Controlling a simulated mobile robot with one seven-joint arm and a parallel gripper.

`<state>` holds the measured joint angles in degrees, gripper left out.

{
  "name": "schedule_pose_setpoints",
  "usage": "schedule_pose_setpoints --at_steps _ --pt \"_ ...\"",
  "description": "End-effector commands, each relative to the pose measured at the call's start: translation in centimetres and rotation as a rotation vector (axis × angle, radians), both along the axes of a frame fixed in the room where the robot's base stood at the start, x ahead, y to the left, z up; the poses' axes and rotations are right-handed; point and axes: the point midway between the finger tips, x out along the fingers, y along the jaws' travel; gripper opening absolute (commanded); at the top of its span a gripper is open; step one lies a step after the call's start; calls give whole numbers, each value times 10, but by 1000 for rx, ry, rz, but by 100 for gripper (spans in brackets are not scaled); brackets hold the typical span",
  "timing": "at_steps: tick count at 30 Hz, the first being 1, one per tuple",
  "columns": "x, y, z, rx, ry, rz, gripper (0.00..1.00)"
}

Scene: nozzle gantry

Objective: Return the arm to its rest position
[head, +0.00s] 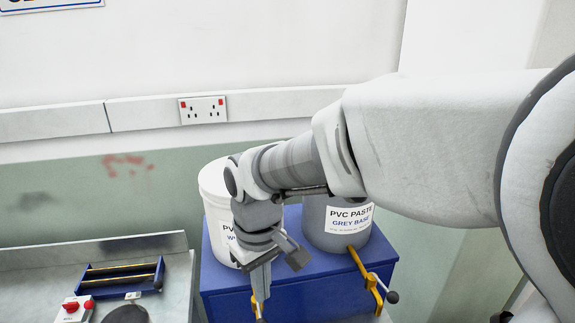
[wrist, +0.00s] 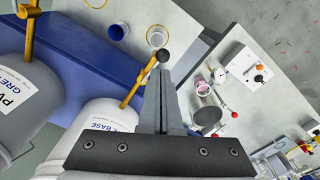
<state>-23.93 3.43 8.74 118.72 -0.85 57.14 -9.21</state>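My arm reaches from the right of the head view, with my gripper (head: 262,287) pointing down in front of the blue stand. In the wrist view my gripper (wrist: 165,95) has its two fingers together, with nothing visible between them. A yellow lever (wrist: 138,88) with a black knob shows close by the fingers in the wrist view; whether they touch cannot be told. Behind the gripper in the head view stand a white tub (head: 212,190) and a grey tub (head: 325,238) labelled PVC PASTE GREY BASE. My gripper and forearm hide parts of both.
The tubs stand on a blue stand (head: 219,291). Another yellow lever (head: 361,268) is right of my gripper.

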Motion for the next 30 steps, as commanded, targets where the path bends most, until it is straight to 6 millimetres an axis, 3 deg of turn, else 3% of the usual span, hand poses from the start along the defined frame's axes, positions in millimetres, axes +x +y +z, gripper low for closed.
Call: schedule_pose_setpoints --at_steps 8,18,24,30 --pt "-9 -73 38 51 -144 -230 0" --pt "-52 -161 64 132 -346 -556 0" --pt "-74 -187 65 169 -429 -683 0" --pt "-82 -195 65 182 -456 -724 0"
